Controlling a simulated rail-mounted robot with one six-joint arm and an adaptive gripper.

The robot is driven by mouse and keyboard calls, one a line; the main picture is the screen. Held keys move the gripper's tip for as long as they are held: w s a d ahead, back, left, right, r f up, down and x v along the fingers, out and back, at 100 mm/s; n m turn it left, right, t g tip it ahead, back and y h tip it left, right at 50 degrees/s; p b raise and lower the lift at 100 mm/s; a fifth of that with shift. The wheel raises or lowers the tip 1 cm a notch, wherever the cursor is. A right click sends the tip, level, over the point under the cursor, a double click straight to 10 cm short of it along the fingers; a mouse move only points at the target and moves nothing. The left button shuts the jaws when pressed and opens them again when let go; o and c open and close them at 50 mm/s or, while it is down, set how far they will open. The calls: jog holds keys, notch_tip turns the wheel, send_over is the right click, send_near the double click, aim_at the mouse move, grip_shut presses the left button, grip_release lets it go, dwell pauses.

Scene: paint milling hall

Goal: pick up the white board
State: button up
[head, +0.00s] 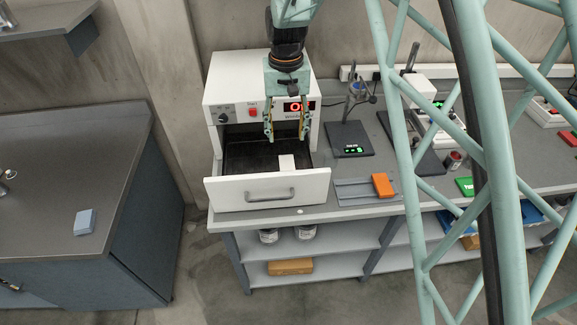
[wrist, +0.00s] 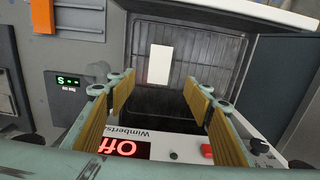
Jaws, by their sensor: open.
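The white board (head: 287,162) is a small flat rectangle lying in the pulled-out drawer (head: 266,192) of the white oven-like device (head: 236,97). In the wrist view the white board (wrist: 160,64) lies on the dark wire rack (wrist: 200,60) of the drawer, near the drawer front. My gripper (head: 287,137) is open and empty above the drawer. Its two fingers with yellow pads also show in the wrist view (wrist: 158,85), with the board beyond the fingertips and between them. Nothing covers the board.
The device's upper body with its red "Off" display (head: 295,107) stands close behind my gripper. An orange block (head: 383,185) lies on a grey plate right of the drawer. A stand with a dark base (head: 350,139) is further right. A blue block (head: 85,222) sits on the left counter.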

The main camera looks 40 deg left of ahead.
jog(key=shift+f, duration=0.15)
send_over(287, 164)
jog(key=shift+f, duration=4.15)
jog(key=shift+f, duration=0.1)
jog(key=shift+f+p, duration=0.6)
jog(key=shift+f, duration=1.9)
jog(key=c, duration=1)
